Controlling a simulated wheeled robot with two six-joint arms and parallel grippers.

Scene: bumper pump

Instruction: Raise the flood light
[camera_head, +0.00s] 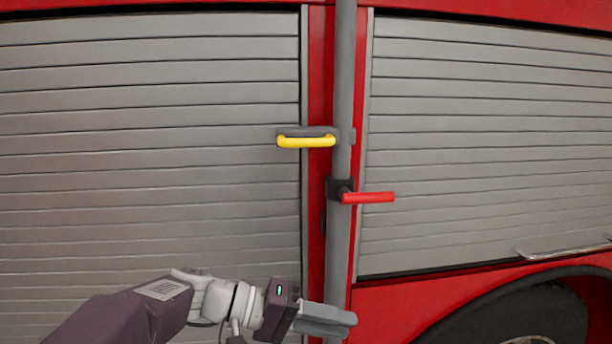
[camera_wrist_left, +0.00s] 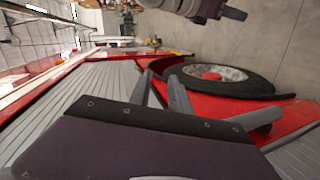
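No lamp head shows. A grey upright pole (camera_head: 343,90) runs down the front of the red truck pillar. A yellow handle (camera_head: 306,142) sits on a grey bracket on it, and a red lever (camera_head: 368,197) sticks out to the right from a dark clamp (camera_head: 340,189) lower down. My left gripper (camera_head: 328,319) is low in the head view, well below the red lever, its fingers across the pole's lower part. In the left wrist view its fingers (camera_wrist_left: 200,105) stand apart; I cannot tell whether they touch the pole. What seems my right gripper shows at the wrist view's top edge (camera_wrist_left: 230,11).
Grey roller shutters (camera_head: 150,150) flank the pillar on both sides. A wheel (camera_head: 530,325) sits under a red arch at the lower right, with a metal rail (camera_head: 560,251) above it. Bare floor (camera_wrist_left: 285,55) lies beside the truck.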

